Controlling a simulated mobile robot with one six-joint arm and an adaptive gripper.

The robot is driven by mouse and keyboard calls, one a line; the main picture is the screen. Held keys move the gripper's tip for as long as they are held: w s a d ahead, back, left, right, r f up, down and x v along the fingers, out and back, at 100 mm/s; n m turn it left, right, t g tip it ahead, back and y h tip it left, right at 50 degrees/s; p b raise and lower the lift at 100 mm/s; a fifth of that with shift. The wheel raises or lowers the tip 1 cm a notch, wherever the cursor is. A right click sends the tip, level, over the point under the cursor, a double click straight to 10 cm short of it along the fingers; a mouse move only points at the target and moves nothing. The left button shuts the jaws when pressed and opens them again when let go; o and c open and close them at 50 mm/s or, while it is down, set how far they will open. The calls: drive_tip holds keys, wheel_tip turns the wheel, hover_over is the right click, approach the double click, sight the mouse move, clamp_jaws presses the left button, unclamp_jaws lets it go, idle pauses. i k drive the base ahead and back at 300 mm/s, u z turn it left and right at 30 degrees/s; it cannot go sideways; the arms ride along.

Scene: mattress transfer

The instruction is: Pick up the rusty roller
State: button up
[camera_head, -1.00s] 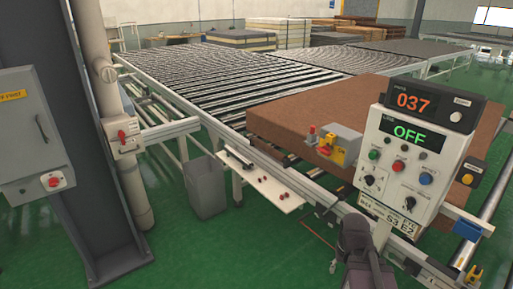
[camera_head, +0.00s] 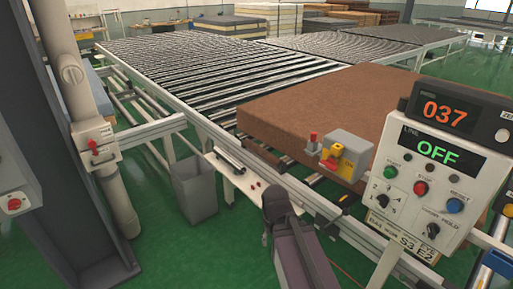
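I cannot make out a clearly rusty roller. A short bar like a loose roller (camera_head: 230,153) lies at the conveyor's near edge, by the small white shelf (camera_head: 236,178); its surface is too small to judge for rust. Several small dark red pieces sit on that shelf. The roller conveyor (camera_head: 225,82) has rows of grey metal rollers. My arm (camera_head: 296,243) rises from the bottom edge, its dark upper part close to the shelf's right side. My gripper cannot be made out.
A brown mattress (camera_head: 310,105) lies on the conveyor at right. A control panel (camera_head: 421,185) reading OFF and 037 stands at front right. A yellow and grey box (camera_head: 345,154) sits on the rail. A grey bin (camera_head: 194,190) stands under the conveyor.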

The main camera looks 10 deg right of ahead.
sight(274, 160)
drive_tip(key=i, duration=1.3)
drive_tip(key=z, duration=0.25)
